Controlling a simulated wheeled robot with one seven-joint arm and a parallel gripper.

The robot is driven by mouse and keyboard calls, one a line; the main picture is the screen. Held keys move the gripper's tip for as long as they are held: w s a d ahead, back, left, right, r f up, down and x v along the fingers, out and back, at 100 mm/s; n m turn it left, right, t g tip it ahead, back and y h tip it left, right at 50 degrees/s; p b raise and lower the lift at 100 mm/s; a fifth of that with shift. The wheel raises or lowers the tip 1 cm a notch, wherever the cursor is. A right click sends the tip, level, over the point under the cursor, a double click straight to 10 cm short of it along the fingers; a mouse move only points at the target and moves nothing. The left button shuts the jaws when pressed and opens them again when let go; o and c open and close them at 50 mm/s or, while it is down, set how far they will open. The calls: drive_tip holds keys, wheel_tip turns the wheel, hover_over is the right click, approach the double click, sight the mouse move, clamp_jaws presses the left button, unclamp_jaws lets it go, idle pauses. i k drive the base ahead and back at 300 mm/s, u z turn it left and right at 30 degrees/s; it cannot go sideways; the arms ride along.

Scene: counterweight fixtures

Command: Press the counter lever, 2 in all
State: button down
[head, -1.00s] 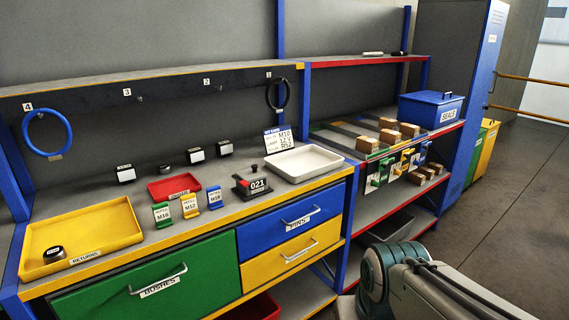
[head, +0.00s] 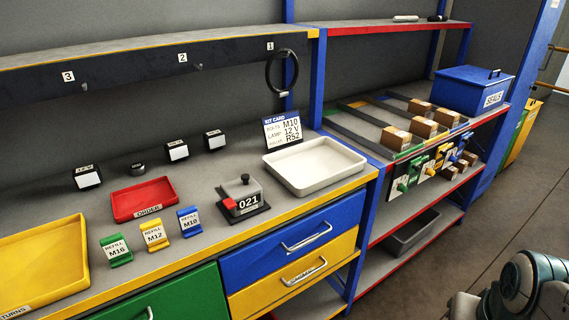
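The counter (head: 242,196) is a small grey box on a dark base on the workbench. Its display reads 021. A dark knob, likely the lever's end, stands on its top, and a red part sits at its left side. The white tray (head: 357,179) is just to its right and the red ORDER tray (head: 125,211) to its left. Part of my arm shows at the lower right corner, well away from the counter. My gripper is not in view.
A kit card (head: 283,130) stands behind the counter. A black ring (head: 270,72) hangs above. Blue (head: 292,240) and yellow drawers are below.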

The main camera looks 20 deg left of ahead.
sight(229, 204)
drive_tip(key=u, duration=0.25)
drive_tip(key=i, duration=0.75)
drive_tip(key=u, duration=0.95)
drive_tip(key=i, duration=0.35)
drive_tip(key=u, duration=0.25)
